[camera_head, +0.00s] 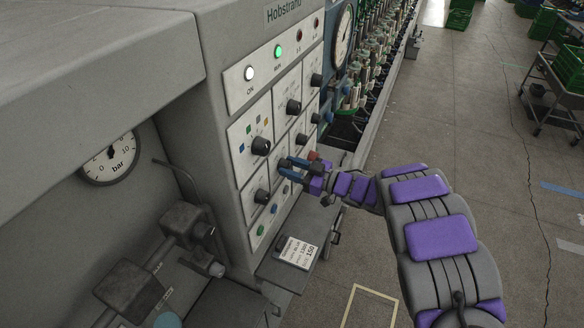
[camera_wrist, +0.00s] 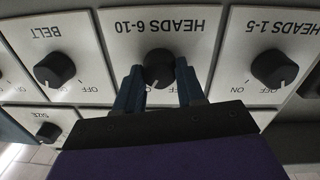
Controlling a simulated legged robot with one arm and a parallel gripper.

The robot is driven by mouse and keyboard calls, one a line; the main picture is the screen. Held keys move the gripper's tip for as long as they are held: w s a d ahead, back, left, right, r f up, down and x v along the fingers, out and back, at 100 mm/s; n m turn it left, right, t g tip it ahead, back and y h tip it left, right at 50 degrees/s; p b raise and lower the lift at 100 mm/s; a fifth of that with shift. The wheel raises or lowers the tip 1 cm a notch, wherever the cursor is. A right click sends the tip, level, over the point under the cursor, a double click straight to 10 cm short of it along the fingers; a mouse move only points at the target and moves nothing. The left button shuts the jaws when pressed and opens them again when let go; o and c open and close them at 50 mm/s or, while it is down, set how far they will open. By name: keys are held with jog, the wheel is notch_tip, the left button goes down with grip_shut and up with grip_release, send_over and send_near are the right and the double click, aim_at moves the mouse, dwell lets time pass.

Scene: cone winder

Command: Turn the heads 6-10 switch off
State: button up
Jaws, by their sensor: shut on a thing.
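In the wrist view, which is upside down, the black heads 6-10 switch knob (camera_wrist: 159,66) sits on a white plate labelled "HEADS 6-10" (camera_wrist: 158,24). My gripper (camera_wrist: 160,88) has its two blue fingers on either side of the knob and is shut on it. A pale mark shows low on the knob's face. The gripper body and fingers hide most of the plate's on and off lettering. In the head view my gripper (camera_head: 290,168) is at the front panel, and its fingers hide the knob there.
The belt knob (camera_wrist: 55,70) and heads 1-5 knob (camera_wrist: 273,68) flank the gripped knob in the wrist view, and the size knob (camera_wrist: 48,131) is close by. A shelf with a label card (camera_head: 297,252) juts out below. Open floor lies to the right.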

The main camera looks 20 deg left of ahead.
jog(key=shift+b, duration=0.3)
jog(key=n+b, duration=0.3)
jog(key=shift+f, duration=0.25)
jog(key=n+b, duration=0.8)
jog(key=b, duration=0.2)
jog(key=shift+n, duration=0.7)
jog(key=o, duration=1)
jog(key=shift+r, duration=0.1)
jog(key=shift+o, duration=0.2)
jog(key=shift+d, duration=0.1)
jog(key=s+d+p, duration=0.1)
jog(key=d, duration=1.6)
jog(key=shift+s+f, duration=0.4)
jog(key=shift+f, duration=0.05)
